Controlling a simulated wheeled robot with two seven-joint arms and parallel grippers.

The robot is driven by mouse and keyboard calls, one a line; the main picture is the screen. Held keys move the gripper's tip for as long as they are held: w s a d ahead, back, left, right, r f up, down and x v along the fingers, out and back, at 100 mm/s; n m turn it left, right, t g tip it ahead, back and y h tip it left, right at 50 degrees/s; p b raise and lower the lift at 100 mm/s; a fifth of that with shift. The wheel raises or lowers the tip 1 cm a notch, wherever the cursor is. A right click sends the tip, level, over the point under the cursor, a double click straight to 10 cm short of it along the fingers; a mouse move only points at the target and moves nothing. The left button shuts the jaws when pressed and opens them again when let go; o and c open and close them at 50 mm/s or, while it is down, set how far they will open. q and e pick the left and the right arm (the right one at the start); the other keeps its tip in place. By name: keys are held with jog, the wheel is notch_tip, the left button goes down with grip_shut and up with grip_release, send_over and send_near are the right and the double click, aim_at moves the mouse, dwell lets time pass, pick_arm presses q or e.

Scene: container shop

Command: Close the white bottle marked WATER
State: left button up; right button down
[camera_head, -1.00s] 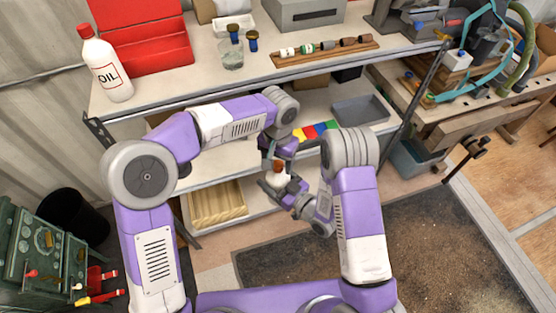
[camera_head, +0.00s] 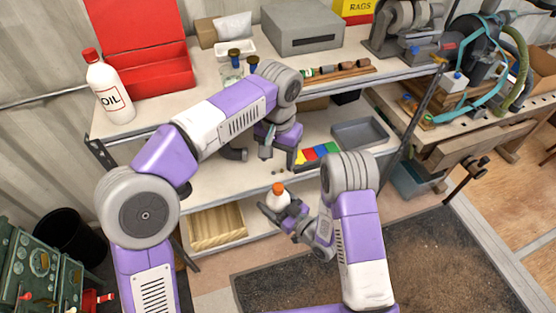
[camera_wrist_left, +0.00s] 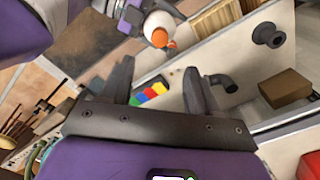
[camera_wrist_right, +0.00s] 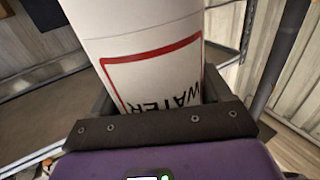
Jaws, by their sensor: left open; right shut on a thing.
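The white bottle (camera_head: 277,201) is held upright, or nearly so, in front of the shelves. In the right wrist view the bottle (camera_wrist_right: 145,55) fills the space between the fingers, its red-framed WATER label showing upside down. An orange cap (camera_head: 278,187) sits on its top; I cannot tell how tight it is. The cap also shows in the left wrist view (camera_wrist_left: 160,38). My right gripper (camera_head: 281,210) is shut on the bottle's body. My left gripper (camera_head: 279,154) is open and empty, above and apart from the cap; its spread fingers show in its wrist view (camera_wrist_left: 158,82).
The shelf unit (camera_head: 215,180) stands right behind the grippers, with colored blocks (camera_head: 317,152), a grey tray (camera_head: 360,134) and a wooden crate (camera_head: 216,224). A white OIL bottle (camera_head: 108,95) stands on the top shelf. A dark mat (camera_head: 400,250) covers free floor at right.

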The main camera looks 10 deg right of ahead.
pick_arm(q)
jog(key=shift+f, duration=0.1)
dwell(0.3)
jog(key=s+a+f+m+g+y, duration=0.15)
jog(key=a+f+m, duration=0.4)
jog(key=f, duration=0.55)
jog(key=a+f+m+g+y, duration=0.15)
jog(key=a+f+m, duration=0.25)
jog(key=a+f, duration=0.45)
jog(key=s+f+n+t+h, duration=0.1)
jog(key=s+f+n+h, duration=0.2)
jog(key=s+f+n, duration=0.5)
jog(key=s+f+n+t+h, duration=0.2)
jog(key=s+f+n+h, duration=0.2)
jog(key=s+f+n, duration=0.4)
jog(key=shift+s+a+f+n+t, duration=0.35)
jog(key=shift+f+n, duration=1)
jog(key=shift+f, duration=1.4)
